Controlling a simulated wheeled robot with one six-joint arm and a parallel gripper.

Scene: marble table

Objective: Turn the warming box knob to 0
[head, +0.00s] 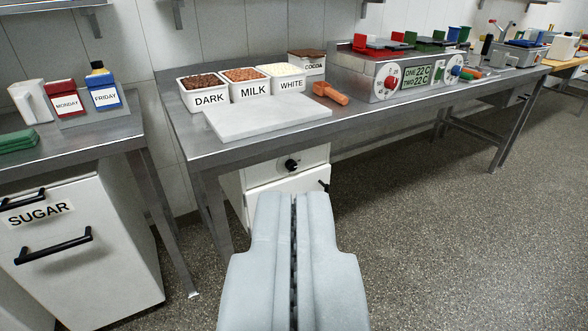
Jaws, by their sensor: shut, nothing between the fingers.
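A white box (262,175) stands on the floor under the steel table and looks like the warming box. A round black knob (291,165) with a small light mark is on its upper front panel. The knob's setting is too small to read. A black handle (324,186) sits lower on its front, at the right. My gripper (293,196) is shut and empty, its fingers side by side. In the picture it lies just below the knob and covers part of the box's lower front. It appears apart from the knob, nearer the camera.
The steel table's front edge (262,146) overhangs the box. On it are a pale slab (262,118), labelled chocolate tubs (246,88), an orange-handled tool (331,93) and a dial machine (375,78). A SUGAR bin (90,262) stands left. The floor (445,240) is clear at right.

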